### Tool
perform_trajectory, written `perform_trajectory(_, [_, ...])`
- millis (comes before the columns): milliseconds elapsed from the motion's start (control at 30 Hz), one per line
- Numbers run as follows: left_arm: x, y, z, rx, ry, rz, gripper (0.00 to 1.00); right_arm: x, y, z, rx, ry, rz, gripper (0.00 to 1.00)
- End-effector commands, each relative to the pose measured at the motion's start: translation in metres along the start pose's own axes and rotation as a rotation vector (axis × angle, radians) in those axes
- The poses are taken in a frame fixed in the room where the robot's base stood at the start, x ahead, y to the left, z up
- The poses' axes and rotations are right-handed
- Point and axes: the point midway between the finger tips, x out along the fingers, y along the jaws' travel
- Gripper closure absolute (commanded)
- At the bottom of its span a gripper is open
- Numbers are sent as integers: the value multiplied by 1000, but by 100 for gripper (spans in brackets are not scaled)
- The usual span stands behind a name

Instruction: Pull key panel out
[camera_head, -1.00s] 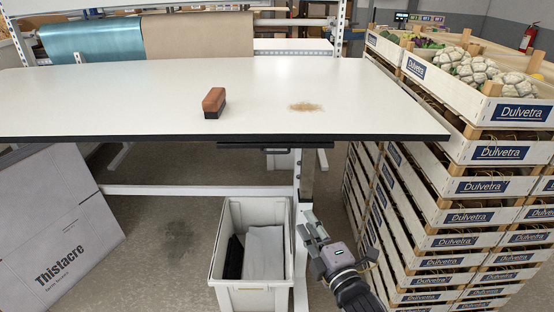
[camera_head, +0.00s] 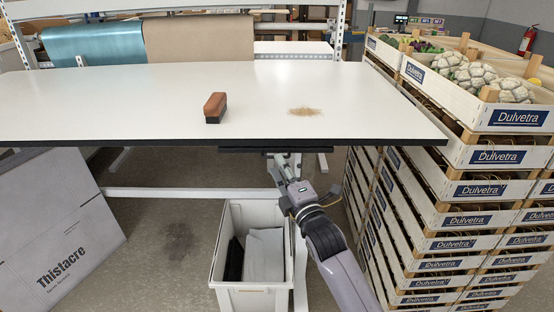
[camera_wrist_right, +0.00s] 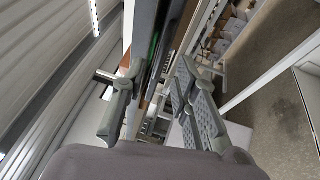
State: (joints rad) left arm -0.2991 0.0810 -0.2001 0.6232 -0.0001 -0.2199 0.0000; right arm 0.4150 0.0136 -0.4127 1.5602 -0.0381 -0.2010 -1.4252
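The key panel looks to be the thin dark strip (camera_head: 262,150) under the front edge of the white table. It seems nearly flush with the edge. My right gripper (camera_head: 281,163) is just below this strip, pointing up and inward from the right. In the right wrist view my right gripper (camera_wrist_right: 152,95) has its two fingers apart. A dark bar (camera_wrist_right: 150,55) with a thin green line runs between and beyond them. Whether either finger touches it I cannot tell. My left gripper is not in view.
The white table (camera_head: 110,100) holds a brown brush (camera_head: 215,107) and a patch of brown dust (camera_head: 304,111). A white bin (camera_head: 252,297) stands below. Stacked Dulvetra crates (camera_head: 455,218) stand close on the right. A grey Thistacre box (camera_head: 60,225) leans at left.

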Motion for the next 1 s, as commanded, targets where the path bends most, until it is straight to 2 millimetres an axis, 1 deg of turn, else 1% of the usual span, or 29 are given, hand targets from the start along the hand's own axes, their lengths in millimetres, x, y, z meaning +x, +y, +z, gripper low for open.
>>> perform_trajectory(33, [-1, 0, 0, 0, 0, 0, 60, 8, 1, 0, 1, 0, 0, 73])
perform_trajectory(100, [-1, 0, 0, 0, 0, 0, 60, 16, 1, 0, 1, 0, 0, 73])
perform_trajectory(233, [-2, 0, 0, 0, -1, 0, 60, 26, 0, 0, 1, 0, 0, 73])
perform_trajectory(400, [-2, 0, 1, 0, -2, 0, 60, 31, 0, 0, 1, 0, 0, 73])
perform_trajectory(600, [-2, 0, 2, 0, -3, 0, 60, 30, 0, 0, 1, 0, 0, 73])
perform_trajectory(667, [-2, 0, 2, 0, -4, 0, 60, 30, 0, 0, 1, 0, 0, 76])
perform_trajectory(1000, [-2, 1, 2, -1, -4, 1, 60, 30, 0, 0, 1, 0, 0, 99])
